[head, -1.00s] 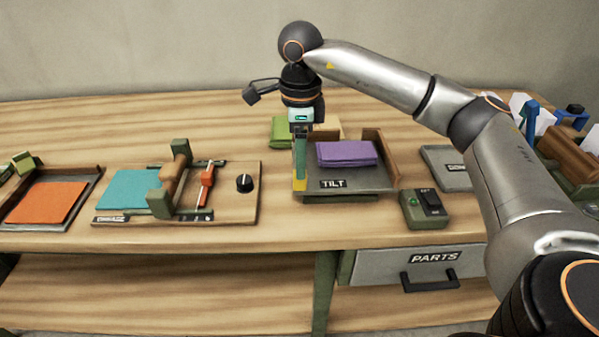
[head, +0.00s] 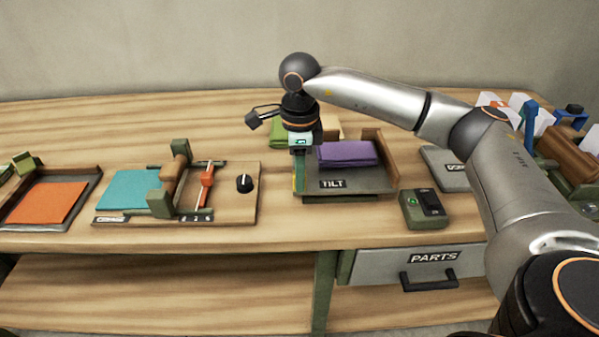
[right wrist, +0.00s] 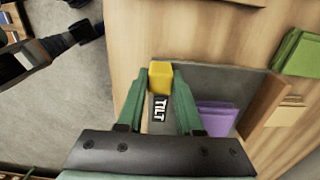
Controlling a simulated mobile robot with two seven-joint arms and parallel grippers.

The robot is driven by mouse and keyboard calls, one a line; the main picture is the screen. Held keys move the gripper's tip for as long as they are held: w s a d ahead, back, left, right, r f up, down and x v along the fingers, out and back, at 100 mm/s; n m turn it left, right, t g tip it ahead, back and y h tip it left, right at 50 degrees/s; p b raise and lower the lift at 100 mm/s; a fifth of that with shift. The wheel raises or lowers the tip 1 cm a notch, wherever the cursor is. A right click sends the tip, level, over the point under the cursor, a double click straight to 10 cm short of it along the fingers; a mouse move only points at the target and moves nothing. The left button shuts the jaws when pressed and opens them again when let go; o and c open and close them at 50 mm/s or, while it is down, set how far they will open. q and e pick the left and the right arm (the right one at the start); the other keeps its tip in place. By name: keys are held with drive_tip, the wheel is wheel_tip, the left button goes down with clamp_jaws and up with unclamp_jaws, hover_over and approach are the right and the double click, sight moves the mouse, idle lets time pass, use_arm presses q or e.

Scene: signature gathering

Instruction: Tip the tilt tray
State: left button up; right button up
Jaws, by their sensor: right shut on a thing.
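The tilt tray (head: 372,185) is a grey tray with a wooden rim and a TILT label on its front, lying about level on the bench. A purple folded stack (head: 347,153) lies in it; it also shows in the right wrist view (right wrist: 215,118). My right gripper (head: 298,187) points down at the tray's front left corner. In the right wrist view, its green fingers (right wrist: 161,80) are shut on a yellow block (right wrist: 160,76) at the tray's edge. In the head view the fingers hide this block. My left gripper is not in view.
A switch box (head: 425,208) with a green light stands right of the tray. A wooden board (head: 228,212) with a teal sheet, a red slider and a knob lies left. A green stack (head: 280,132) is behind. The PARTS drawer (head: 420,263) is below.

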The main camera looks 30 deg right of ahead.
clamp_jaws()
